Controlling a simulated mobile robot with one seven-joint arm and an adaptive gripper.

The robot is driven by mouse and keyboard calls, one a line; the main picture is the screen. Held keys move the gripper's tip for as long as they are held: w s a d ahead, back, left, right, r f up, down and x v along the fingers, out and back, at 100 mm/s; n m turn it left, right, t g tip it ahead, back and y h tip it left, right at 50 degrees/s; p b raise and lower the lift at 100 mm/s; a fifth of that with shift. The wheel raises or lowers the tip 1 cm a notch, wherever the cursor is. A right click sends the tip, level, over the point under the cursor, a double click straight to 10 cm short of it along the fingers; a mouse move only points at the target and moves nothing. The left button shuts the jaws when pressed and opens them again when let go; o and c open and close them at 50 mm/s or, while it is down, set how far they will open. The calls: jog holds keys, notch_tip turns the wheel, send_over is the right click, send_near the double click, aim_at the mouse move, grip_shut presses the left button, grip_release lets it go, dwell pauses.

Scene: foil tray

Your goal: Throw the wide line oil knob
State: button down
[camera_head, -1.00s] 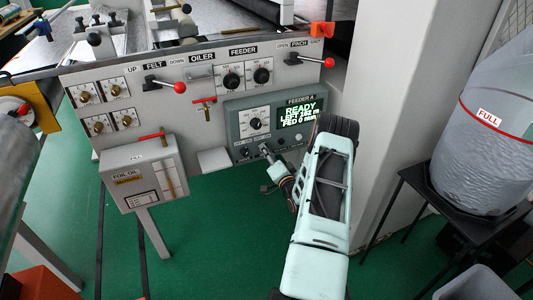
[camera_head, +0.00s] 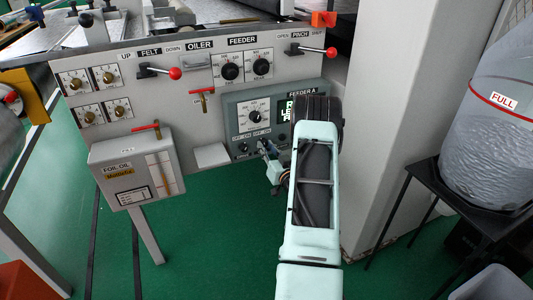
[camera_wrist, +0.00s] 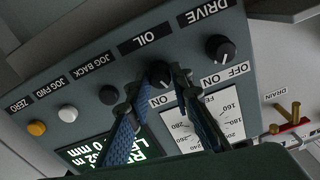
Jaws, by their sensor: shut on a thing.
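The oil knob (camera_wrist: 159,72) is a black round knob under the OIL label on the grey feeder panel (camera_wrist: 85,100). My gripper (camera_wrist: 156,90) has one blue-padded finger on each side of it and is shut on it. An ON mark shows beside the knob; a finger hides the neighbouring mark. I cannot tell surely where the knob's pointer stands. In the head view my gripper (camera_head: 266,148) is at the lower edge of the FEEDER A panel (camera_head: 235,113), and the oil knob is mostly hidden there. The black drive knob (camera_wrist: 220,47) is beside it, apart from my fingers.
The feeder's lit display (camera_head: 286,108) is partly covered by my arm. Jog buttons (camera_wrist: 68,113) and a red-handled drain valve (camera_wrist: 289,122) flank the knobs. A foil oil box (camera_head: 135,168) stands left; a white pillar (camera_head: 385,110) stands close right of my arm.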

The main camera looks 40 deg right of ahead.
jog(key=shift+n+b, duration=0.6)
jog(key=shift+n, duration=0.3)
jog(key=shift+r, duration=0.1)
jog(key=c, duration=1.7)
grip_release()
jog(key=shift+s, duration=0.1)
jog(key=v, duration=1.1)
jog(key=shift+s+a, duration=0.2)
jog(key=shift+s, duration=0.15)
jog(key=shift+d, duration=0.1)
